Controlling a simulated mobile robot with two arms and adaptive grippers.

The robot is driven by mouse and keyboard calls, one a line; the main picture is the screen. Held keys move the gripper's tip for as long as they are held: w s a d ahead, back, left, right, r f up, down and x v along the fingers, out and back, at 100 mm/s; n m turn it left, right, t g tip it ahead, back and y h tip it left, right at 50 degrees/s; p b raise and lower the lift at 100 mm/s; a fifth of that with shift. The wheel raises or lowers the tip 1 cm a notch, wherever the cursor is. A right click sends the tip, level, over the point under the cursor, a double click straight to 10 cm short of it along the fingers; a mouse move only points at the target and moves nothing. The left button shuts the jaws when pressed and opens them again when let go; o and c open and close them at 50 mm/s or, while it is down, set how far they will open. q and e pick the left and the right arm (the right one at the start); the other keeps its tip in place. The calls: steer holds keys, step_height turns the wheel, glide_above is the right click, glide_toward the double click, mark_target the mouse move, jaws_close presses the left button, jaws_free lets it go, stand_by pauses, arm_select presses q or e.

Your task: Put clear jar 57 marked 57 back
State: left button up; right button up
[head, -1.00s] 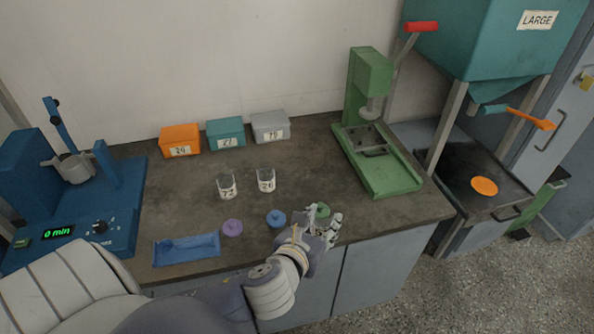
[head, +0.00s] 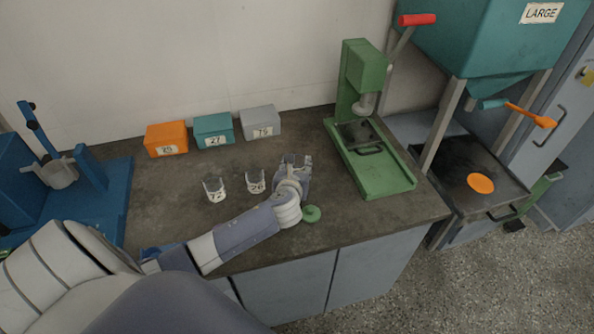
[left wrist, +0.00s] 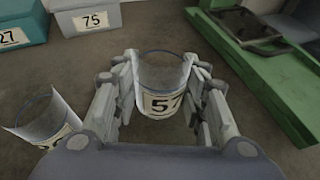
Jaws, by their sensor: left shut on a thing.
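The clear jar marked 57 (left wrist: 162,88) stands upright between the fingers of my left gripper (left wrist: 160,95), which is shut on it. The gripper mostly hides jar 57 there. I cannot tell whether the jar's base touches the counter. Another clear jar (head: 214,189) stands left of jar 26. My right gripper is not in view.
Orange (head: 166,138), teal (head: 213,130) and grey (head: 260,122) boxes line the wall. A green press (head: 375,180) stands to the right. A green lid (head: 311,214) lies by my wrist. A blue shaker (head: 70,195) is at left. My arm covers the counter's front.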

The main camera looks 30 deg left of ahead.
arm_select(q)
steer(key=shift+w+a, duration=0.25)
steer(key=shift+w, duration=0.15)
steer(key=shift+w+f, duration=0.1)
steer(key=shift+f, duration=0.15)
step_height(320, 180, down, 2)
steer(key=shift+f, duration=0.65)
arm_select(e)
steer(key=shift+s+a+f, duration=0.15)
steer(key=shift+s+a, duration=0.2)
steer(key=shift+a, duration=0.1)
arm_select(q)
steer(key=o, duration=1.2)
steer(key=shift+c, duration=0.2)
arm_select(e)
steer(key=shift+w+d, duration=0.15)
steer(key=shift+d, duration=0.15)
